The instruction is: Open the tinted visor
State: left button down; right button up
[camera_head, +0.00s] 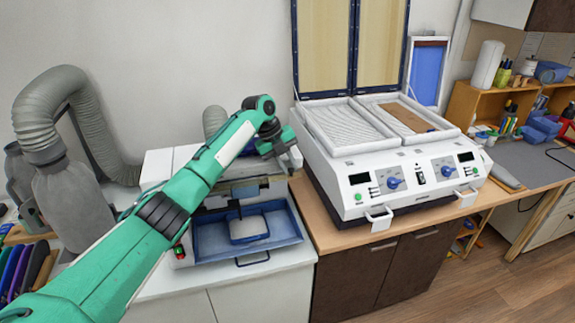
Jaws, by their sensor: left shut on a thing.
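The white machine (158,168) on the left counter has a blue tray (292,226) at its front with a pale block (248,229) in it. The tinted visor (240,172) looks like the dull, see-through panel across the machine's upper front, above the tray. Much of it is behind my green left arm, so how far it is raised is hard to tell. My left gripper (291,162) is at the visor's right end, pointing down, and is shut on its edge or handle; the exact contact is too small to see. My right gripper is out of view.
A white two-bay press (400,165) with raised lids (345,45) and knobs stands close to the right of my gripper. A grey hose (60,90) and grey canister (80,195) stand at left. Wooden shelves (490,100) are at far right.

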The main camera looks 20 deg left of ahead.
pick_arm(q)
jog(key=shift+r, duration=0.1)
jog(key=c, duration=1.6)
grip_release()
jog(key=shift+w, duration=0.1)
jog(key=shift+a+r+b, duration=0.25)
jog(key=shift+b, duration=0.2)
jog(key=b+v, duration=0.5)
jog(key=v, duration=0.8)
jog(key=shift+b, duration=0.3)
jog(key=shift+d, duration=0.2)
